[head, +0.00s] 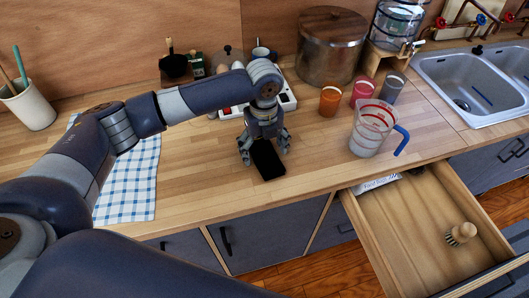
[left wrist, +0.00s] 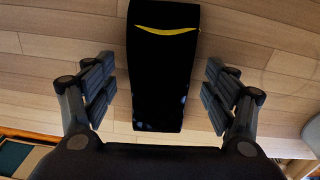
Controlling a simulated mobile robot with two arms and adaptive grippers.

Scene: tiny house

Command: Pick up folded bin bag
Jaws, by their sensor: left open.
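The folded bin bag (head: 267,160) is a black oblong bundle on the wooden counter, near its front edge. In the left wrist view the bag (left wrist: 160,75) is black with a yellow strip near its far end. My left gripper (head: 265,153) is right above it, pointing down. In the left wrist view the gripper (left wrist: 161,90) is open, one finger on each side of the bag, with a visible gap to both sides. My right gripper is not in view.
A measuring jug (head: 371,130) and several cups stand right of the bag. A checked cloth (head: 131,180) lies to the left. A hob (head: 288,100) is behind. An open drawer (head: 415,210) holding a brush (head: 461,234) juts out at front right. Counter (head: 195,180) between cloth and bag is clear.

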